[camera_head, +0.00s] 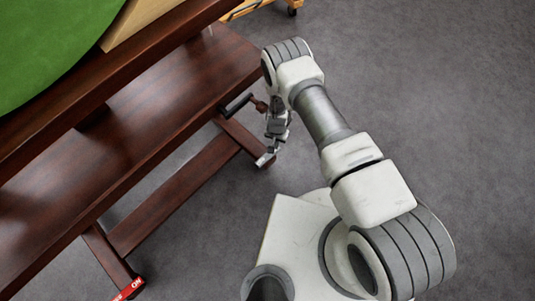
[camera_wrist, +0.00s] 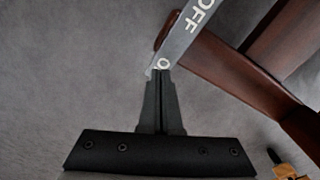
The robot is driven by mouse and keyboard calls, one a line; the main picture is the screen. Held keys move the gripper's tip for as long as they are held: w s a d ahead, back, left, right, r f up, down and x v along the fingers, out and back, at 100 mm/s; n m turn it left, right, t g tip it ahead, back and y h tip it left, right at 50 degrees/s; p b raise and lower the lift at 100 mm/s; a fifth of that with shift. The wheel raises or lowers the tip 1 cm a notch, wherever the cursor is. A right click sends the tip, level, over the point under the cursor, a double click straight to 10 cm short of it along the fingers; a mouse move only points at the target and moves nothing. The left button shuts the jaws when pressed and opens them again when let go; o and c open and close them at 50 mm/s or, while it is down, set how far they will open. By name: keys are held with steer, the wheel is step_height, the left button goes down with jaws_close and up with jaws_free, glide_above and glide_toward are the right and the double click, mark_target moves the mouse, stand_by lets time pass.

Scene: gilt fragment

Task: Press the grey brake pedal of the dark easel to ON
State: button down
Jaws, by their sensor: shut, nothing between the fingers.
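The dark easel (camera_head: 150,130) is a red-brown wooden frame filling the left of the head view. Its grey brake pedal (camera_head: 264,159) sticks out at the foot of the frame's far end. In the wrist view the grey pedal (camera_wrist: 186,38) is a flat bar with white lettering that reads OFF, with part of another letter near its end. My gripper (camera_wrist: 160,74) is shut and empty. Its fingertips overlap the lettered end of the pedal in the wrist view; I cannot tell whether they touch it. In the head view my gripper (camera_head: 272,138) hangs just above the pedal.
A red pedal (camera_head: 130,288) marked ON sits at the easel's near foot. A black-gripped handle (camera_head: 237,105) juts from the frame beside my gripper. A green round surface (camera_head: 45,45) lies upper left. A lighter wooden piece on a caster (camera_head: 262,8) stands behind. Grey floor is clear at right.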

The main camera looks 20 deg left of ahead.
step_height(320, 180, up, 6)
steer(key=p, duration=0.3)
stand_by(0.3)
stand_by(0.5)
